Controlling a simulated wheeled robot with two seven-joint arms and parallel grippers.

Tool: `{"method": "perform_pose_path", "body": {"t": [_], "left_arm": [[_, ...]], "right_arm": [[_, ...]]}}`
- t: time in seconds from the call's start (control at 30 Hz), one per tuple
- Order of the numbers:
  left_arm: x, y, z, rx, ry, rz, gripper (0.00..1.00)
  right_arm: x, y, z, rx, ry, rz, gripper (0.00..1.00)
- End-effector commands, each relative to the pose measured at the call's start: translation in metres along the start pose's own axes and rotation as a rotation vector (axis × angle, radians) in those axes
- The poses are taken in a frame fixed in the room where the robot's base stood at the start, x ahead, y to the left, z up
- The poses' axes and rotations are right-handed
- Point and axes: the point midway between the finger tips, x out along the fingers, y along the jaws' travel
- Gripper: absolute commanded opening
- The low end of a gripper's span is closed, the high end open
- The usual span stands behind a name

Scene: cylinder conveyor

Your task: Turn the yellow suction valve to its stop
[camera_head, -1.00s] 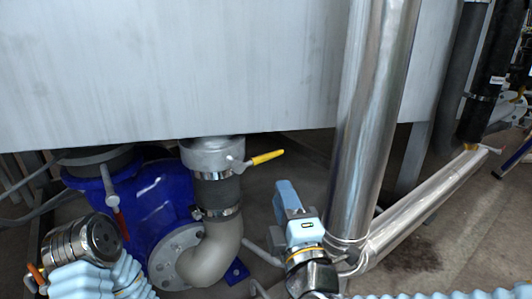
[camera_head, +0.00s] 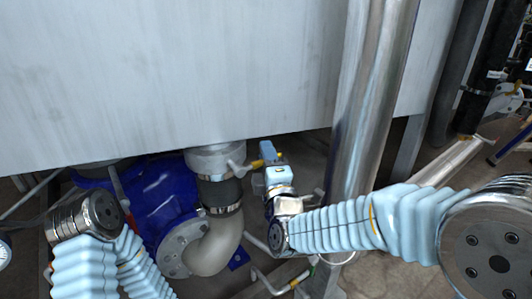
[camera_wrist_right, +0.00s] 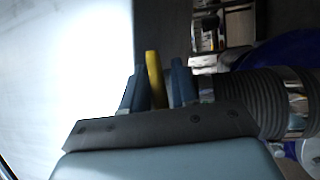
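The yellow suction valve handle (camera_head: 257,164) sticks out to the right of the silver pipe fitting (camera_head: 213,158) under the big grey tank. Its end is largely hidden by my right gripper (camera_head: 268,152). In the right wrist view the yellow handle (camera_wrist_right: 155,80) stands between the two blue fingers of my right gripper (camera_wrist_right: 160,82). The fingers are apart, with the left finger close to the handle and a narrow gap showing on the right. My left arm is at the lower left, and its gripper is not visible.
The grey tank (camera_head: 180,70) fills the upper view just above my right gripper. A shiny vertical pipe (camera_head: 372,90) stands close to its right. A blue pump (camera_head: 160,200), a dark ribbed hose (camera_head: 220,191) and a beige elbow pipe (camera_head: 215,248) lie to its left.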

Motion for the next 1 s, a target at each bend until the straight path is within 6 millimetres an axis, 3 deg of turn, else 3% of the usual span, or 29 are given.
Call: {"method": "perform_pose_path", "body": {"t": [0.33, 0.5, 1.0], "left_arm": [[-0.0002, 0.0003, 0.0001, 0.0, 0.0, 0.0, 0.43], [-0.0002, 0.0003, 0.0001, 0.0, 0.0, 0.0, 0.43], [0.0005, -0.0002, 0.0, 0.0, 0.0, 0.0, 0.43]], "right_arm": [[0.0042, 0.0004, -0.0001, 0.0, 0.0, 0.001, 0.27], [0.004, 0.0004, -0.0002, 0.0, 0.001, 0.0, 0.01], [0.0099, -0.0042, 0.0013, 0.028, -0.005, -0.013, 0.0]]}}
